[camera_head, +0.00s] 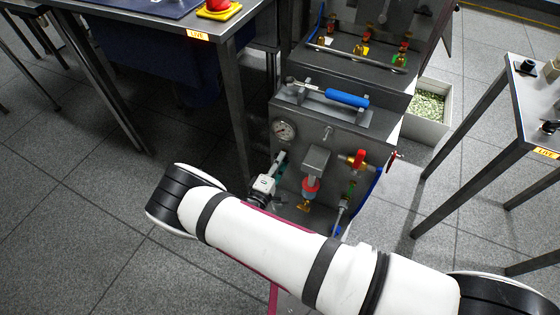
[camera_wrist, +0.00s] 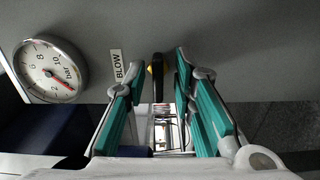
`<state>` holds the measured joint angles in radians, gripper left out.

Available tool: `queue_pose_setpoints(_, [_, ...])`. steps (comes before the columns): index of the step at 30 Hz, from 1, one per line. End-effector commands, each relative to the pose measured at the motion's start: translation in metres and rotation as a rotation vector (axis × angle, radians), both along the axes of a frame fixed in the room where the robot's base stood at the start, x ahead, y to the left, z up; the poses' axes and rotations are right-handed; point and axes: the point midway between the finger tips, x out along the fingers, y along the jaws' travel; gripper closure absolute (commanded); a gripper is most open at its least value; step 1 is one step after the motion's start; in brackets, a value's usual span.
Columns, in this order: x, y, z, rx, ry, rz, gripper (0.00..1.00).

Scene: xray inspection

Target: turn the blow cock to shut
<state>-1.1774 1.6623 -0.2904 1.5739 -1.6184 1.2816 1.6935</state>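The blow cock's dark handle (camera_wrist: 158,78), with a yellow part beside it, is next to the BLOW label (camera_wrist: 116,66) in the wrist view. My gripper (camera_wrist: 160,72) is open, with its teal-padded fingers on either side of the handle. Gaps show between the fingers and the handle, and I see no clear contact. In the head view my gripper (camera_head: 279,163) is small and reaches to the panel just below the pressure gauge (camera_head: 284,131). I cannot make out the cock's handle there.
The gauge also shows in the wrist view (camera_wrist: 50,70). Right of my gripper on the grey cabinet (camera_head: 328,128) are a red-collared fitting (camera_head: 311,186) and a red-handled valve (camera_head: 357,158). A blue-handled tool (camera_head: 346,98) lies on the ledge above. Tables stand on both sides.

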Motion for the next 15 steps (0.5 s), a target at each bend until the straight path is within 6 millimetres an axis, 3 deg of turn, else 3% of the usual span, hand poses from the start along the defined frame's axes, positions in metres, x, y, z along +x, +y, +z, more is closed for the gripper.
queue_pose_setpoints(10, [-0.001,0.001,0.001,-0.001,-0.002,0.001,0.72])
queue_pose_setpoints(15, [-0.02,0.009,0.001,-0.001,-0.003,0.004,0.72])
